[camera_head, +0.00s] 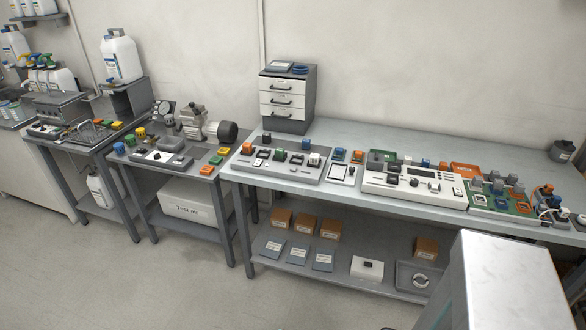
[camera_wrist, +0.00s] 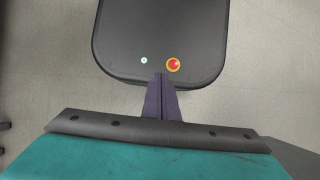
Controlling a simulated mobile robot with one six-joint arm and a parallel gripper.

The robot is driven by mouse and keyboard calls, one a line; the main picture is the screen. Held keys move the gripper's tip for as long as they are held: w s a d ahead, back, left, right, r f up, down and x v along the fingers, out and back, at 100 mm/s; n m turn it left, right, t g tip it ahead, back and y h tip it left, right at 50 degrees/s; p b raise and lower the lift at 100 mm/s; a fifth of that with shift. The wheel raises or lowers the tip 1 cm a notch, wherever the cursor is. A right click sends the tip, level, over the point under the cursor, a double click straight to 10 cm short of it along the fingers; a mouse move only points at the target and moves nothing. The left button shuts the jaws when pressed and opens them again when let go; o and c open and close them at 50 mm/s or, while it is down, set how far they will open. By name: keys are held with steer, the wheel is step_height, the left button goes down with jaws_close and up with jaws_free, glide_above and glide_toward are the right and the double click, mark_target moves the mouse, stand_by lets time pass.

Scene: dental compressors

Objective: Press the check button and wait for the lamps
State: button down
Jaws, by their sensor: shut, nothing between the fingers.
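My gripper (camera_wrist: 161,80) is shut and empty in the wrist view, pointing down with its dark fingers together. It is over my own dark base and the floor, with no bench item beneath it. My gripper is not in the head view. A white panel unit (camera_head: 400,188) with a display and small buttons sits on the long bench. A grey unit (camera_head: 280,168) with coloured blocks stands left of it. I cannot tell which small part is the check button, and no lamp can be made out as lit.
The long grey bench (camera_head: 400,140) has clear room along its back. A drawer cabinet (camera_head: 286,97) stands at its back left. A small compressor (camera_head: 205,128) is on the middle table. A tall pale block (camera_head: 510,285) stands in front at lower right. Open floor lies at lower left.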

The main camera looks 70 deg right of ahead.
steer(key=shift+w+a, duration=0.1)
steer(key=shift+a, duration=0.05)
